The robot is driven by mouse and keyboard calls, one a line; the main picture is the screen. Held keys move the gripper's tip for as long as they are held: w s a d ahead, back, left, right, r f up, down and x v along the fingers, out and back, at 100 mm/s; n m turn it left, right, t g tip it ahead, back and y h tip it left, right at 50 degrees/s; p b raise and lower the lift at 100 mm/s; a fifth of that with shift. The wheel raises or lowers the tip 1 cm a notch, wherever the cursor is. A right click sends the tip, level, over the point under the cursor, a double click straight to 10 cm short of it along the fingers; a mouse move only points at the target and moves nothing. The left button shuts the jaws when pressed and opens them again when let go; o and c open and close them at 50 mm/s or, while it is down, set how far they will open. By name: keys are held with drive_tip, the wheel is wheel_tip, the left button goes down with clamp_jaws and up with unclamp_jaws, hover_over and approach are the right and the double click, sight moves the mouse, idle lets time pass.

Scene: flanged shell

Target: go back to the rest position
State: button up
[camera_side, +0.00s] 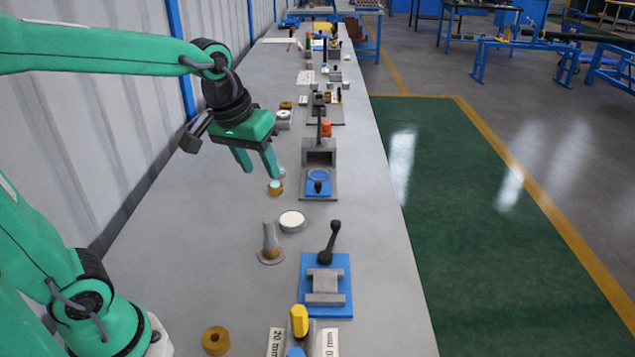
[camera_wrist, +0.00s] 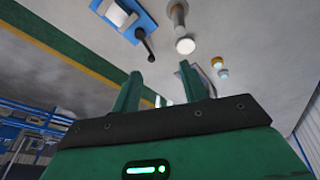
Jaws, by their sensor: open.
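My gripper (camera_side: 261,172) hangs above the bench with its two green fingers apart and nothing between them. The fingers also show apart in the wrist view (camera_wrist: 160,85). A flanged shell (camera_side: 270,243), a grey tapered body with a brownish lower part and a wide flange, stands upright on the bench, nearer the side camera than the gripper. It appears at the top of the wrist view (camera_wrist: 179,14). My gripper is clear of it.
A white-topped disc (camera_side: 292,221) lies beside the shell. A small brass part (camera_side: 275,188) shows just below the fingertips. A blue lever fixture (camera_side: 325,290), a grey-and-blue stand (camera_side: 319,170) and a brass ring (camera_side: 216,340) are on the bench. A ribbed wall runs along the left.

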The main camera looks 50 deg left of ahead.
drive_tip(key=s+f+m+t, duration=0.1)
drive_tip(key=s+m+t, duration=0.1)
drive_tip(key=s, duration=0.8)
drive_tip(key=shift+s+a+m, duration=0.25)
drive_tip(key=shift+a+m, duration=0.1)
drive_tip(key=shift+m, duration=0.45)
